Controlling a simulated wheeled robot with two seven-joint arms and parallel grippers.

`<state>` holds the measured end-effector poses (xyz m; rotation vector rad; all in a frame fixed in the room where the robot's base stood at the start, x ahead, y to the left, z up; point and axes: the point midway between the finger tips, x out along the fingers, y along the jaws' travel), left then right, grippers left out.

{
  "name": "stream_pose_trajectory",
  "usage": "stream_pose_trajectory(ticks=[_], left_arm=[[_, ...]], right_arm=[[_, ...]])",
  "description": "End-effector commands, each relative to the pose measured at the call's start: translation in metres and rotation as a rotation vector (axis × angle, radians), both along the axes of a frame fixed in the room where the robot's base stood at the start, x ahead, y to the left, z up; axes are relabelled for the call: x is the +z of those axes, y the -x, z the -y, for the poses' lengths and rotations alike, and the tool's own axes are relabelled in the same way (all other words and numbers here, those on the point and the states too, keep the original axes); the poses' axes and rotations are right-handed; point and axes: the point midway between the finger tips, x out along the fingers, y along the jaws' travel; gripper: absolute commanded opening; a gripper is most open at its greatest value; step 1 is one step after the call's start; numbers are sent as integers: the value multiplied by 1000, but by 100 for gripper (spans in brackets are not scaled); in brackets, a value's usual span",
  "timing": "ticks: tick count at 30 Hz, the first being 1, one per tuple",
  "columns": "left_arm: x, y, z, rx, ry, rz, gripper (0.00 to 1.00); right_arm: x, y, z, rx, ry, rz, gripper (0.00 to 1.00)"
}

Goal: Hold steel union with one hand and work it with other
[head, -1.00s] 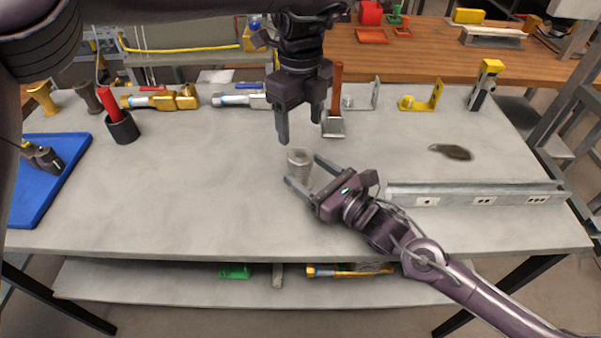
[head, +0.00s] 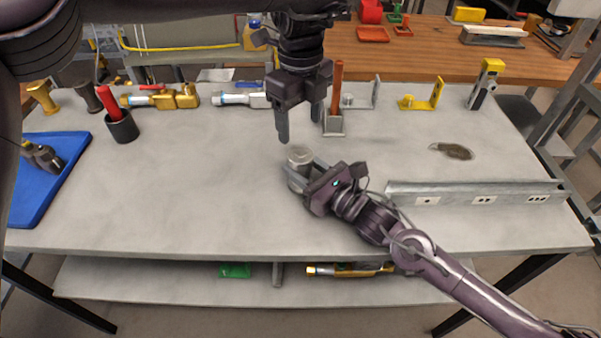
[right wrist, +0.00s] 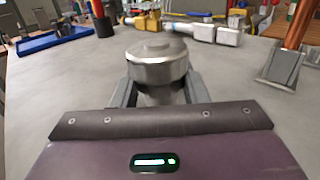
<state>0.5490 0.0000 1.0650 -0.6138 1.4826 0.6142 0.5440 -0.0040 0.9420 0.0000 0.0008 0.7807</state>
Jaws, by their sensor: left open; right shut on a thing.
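The steel union (head: 299,157) is a short grey metal cylinder standing upright near the middle of the grey workbench. It also shows in the right wrist view (right wrist: 156,65), with a wider round cap on a narrower body. My right gripper (head: 299,173) is shut on the union's lower body, one finger on each side, coming from the lower right. My left gripper (head: 299,134) is open and empty, pointing down just above and behind the union. It does not touch the union. The union's underside is hidden by my right gripper.
A grey metal rail (head: 475,190) lies at the right. A blue mat (head: 40,185) and a black cup (head: 122,127) are at the left. The bench's left middle is clear.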

Motion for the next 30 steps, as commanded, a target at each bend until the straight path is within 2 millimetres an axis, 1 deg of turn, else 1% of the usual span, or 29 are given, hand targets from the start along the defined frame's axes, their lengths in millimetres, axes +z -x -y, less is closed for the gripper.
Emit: stream_pose_trajectory(ticks=[3, 6, 8, 11, 30], left_arm=[[0, 0, 0, -5, 0, 0, 65], [0, 0, 0, -54, 0, 0, 65], [0, 0, 0, -118, 1, 1, 65], [0, 0, 1, -287, 0, 1, 65], [0, -1, 2, -1794, -2, 5, 65]], right_arm=[[0, 0, 0, 0, -1, 1, 0], [0, 0, 0, 0, -1, 1, 0], [0, 0, 0, 0, -1, 1, 0], [0, 0, 0, 0, -1, 1, 0], [1, 0, 0, 0, -1, 1, 0]])
